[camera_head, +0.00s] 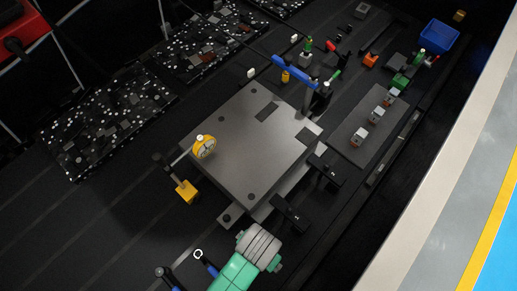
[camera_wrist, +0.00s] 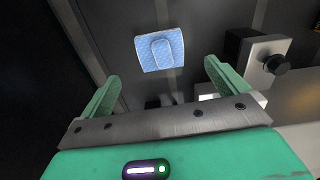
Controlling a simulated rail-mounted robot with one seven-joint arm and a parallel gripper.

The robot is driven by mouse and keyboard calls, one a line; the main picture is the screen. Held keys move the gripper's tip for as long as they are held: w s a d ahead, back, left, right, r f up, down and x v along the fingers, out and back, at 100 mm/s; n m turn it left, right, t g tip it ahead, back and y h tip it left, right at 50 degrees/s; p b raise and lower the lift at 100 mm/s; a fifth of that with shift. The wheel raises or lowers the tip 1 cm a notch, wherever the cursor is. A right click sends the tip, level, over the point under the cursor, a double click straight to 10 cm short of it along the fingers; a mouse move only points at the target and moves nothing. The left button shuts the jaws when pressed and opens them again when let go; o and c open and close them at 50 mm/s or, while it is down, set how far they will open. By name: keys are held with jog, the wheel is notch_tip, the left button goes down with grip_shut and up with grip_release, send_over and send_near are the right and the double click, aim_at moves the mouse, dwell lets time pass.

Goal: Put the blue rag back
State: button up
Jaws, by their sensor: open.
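The blue rag (camera_wrist: 160,48) shows in the wrist view, light blue and roughly square with a raised rounded patch in its middle. It lies flat on a dark surface. My gripper (camera_wrist: 162,72) is open, with one green finger to each side below the rag in the picture. Nothing is between the fingers, and the rag lies beyond their tips. I cannot make out the rag in the head view. There, a green and grey end part of my arm shows at the bottom, in front of the grey plate (camera_head: 245,145); the fingertips are hidden.
A dark block with a metal face and black knob (camera_wrist: 275,63) stands close to the right finger. A yellow dial gauge (camera_head: 204,147) stands at the plate's left. Black clamps (camera_head: 290,213) line its near right edge. A blue bin (camera_head: 438,37) is far right.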

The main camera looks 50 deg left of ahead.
jog(key=shift+r, duration=1.85)
jog(key=shift+w, duration=0.1)
jog(key=w+d+r+t, duration=0.2)
jog(key=w+r+t, duration=0.8)
jog(key=w+r, duration=1.2)
notch_tip(320, 180, up, 19)
jog(key=w+d+m+t, duration=0.1)
jog(key=w+d+t, duration=0.15)
jog(key=t, duration=0.35)
jog(key=s+d+r+t, duration=0.1)
jog(key=s+r+t, duration=0.3)
jog(key=r, duration=0.8)
jog(key=s+d+r+t, duration=0.2)
jog(key=r+t, duration=0.3)
jog(key=r, duration=0.7)
jog(key=shift+s+m, duration=0.3)
jog(key=shift+s, duration=0.6)
jog(key=shift+d+r, duration=0.1)
jog(key=shift+r, duration=0.05)
